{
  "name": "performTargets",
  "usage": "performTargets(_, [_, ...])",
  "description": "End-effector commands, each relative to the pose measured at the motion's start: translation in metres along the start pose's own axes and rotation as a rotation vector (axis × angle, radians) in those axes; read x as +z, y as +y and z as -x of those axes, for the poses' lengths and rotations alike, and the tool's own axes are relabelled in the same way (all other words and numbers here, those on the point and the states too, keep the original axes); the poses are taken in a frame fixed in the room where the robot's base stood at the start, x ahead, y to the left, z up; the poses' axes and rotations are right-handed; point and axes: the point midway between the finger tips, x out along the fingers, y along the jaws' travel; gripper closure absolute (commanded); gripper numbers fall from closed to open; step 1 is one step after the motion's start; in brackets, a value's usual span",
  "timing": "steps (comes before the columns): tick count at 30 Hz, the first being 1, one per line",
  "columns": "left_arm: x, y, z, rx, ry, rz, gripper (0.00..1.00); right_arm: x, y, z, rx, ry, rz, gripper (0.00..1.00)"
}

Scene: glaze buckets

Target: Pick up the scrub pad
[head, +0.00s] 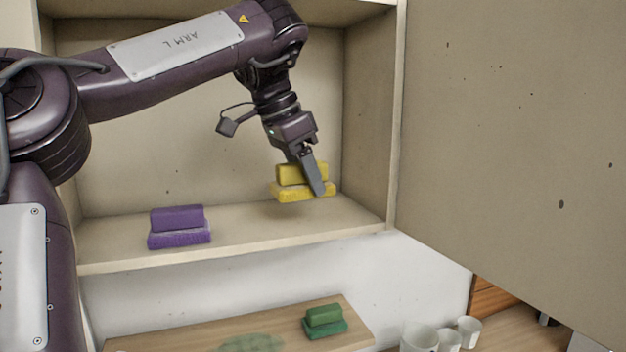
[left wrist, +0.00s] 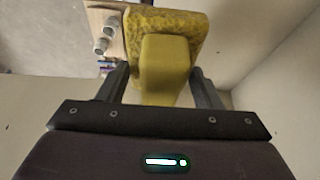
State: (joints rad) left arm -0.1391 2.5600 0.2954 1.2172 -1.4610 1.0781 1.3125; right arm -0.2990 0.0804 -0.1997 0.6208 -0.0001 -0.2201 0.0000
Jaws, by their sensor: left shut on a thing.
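A yellow scrub pad (head: 291,191) with a block-shaped grip on top is in my left gripper (head: 312,178), inside the open cabinet at the right of its shelf. The gripper is shut on the pad's grip from above, and the pad appears raised a little over the shelf. In the left wrist view the yellow pad (left wrist: 178,22) sits between the two fingers (left wrist: 164,85). A purple scrub pad (head: 180,238) rests on the same shelf at the left. A green scrub pad (head: 325,327) lies on the wooden board below. My right gripper is not in view.
The cabinet shelf (head: 250,238) is bare between the purple and yellow pads. The open cabinet door (head: 510,130) fills the right side. White cups (head: 447,340) stand at the lower right. The wooden board (head: 190,325) bears a green smear.

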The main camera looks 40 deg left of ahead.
Motion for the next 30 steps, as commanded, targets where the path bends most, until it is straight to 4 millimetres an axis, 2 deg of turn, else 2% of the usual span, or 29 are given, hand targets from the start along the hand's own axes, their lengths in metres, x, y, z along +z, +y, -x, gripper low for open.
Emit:
performTargets(2, [0.012,0.012,0.002,-0.002,0.003,-0.003,0.68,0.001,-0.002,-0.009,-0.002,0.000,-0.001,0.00])
performTargets(9, [0.047,0.053,0.018,-0.002,0.002,-0.003,0.68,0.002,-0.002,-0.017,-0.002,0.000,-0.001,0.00])
performTargets(18, [0.081,0.094,0.035,-0.002,0.002,-0.002,0.68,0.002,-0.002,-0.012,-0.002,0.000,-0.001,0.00])
performTargets(24, [0.092,0.107,0.039,-0.001,0.000,0.000,0.68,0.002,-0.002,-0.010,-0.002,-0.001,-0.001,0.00])
performTargets(30, [0.096,0.111,0.039,-0.001,0.000,0.001,0.68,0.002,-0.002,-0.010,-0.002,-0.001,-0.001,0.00])
